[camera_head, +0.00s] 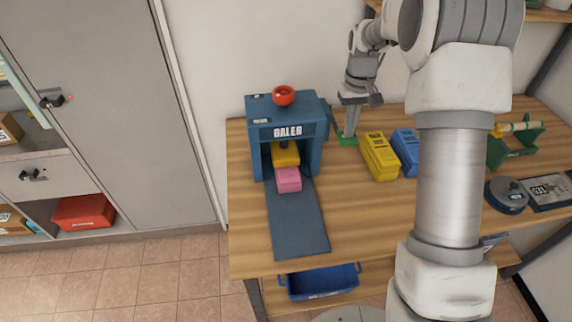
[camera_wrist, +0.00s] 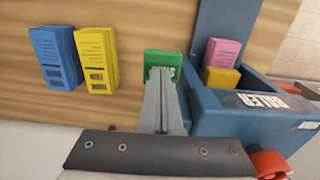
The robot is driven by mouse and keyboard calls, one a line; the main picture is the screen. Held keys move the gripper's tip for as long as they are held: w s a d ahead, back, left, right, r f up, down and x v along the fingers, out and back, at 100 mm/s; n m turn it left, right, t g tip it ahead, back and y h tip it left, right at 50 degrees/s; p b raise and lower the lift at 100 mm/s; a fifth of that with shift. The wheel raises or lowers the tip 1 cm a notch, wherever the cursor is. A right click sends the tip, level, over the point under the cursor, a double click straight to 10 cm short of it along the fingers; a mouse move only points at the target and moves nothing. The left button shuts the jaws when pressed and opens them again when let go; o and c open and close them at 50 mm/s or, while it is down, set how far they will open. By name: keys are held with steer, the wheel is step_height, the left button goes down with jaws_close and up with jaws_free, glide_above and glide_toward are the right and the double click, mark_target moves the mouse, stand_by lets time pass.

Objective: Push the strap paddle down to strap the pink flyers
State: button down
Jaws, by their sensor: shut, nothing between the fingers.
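The green strap paddle (camera_head: 348,141) sits on the wooden table just right of the blue baler (camera_head: 257,140).
A yellow stack (camera_head: 380,158) and a blue stack (camera_head: 406,150) stand right of the paddle. A red knob (camera_head: 284,95) tops the baler. A green stand (camera_head: 515,145) and grey round device (camera_head: 507,196) are further right.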

step_height(320, 180, up, 7)
steer(key=p, duration=0.4)
steer(key=shift+r, duration=0.2)
stand_by(0.3)
steer(key=s+r+m+t, duration=0.1)
steer(key=s+r+t, duration=0.2)
steer(key=s+r, duration=1)
steer(key=s+m+t, duration=0.1)
steer(key=s+t, duration=0.1)
steer(key=s, duration=1.6)
steer(key=shift+s+t+b, duration=0.3)
steer(key=shift+s+b, duration=0.05)
steer(key=shift+r, duration=0.1)
stand_by(0.5)
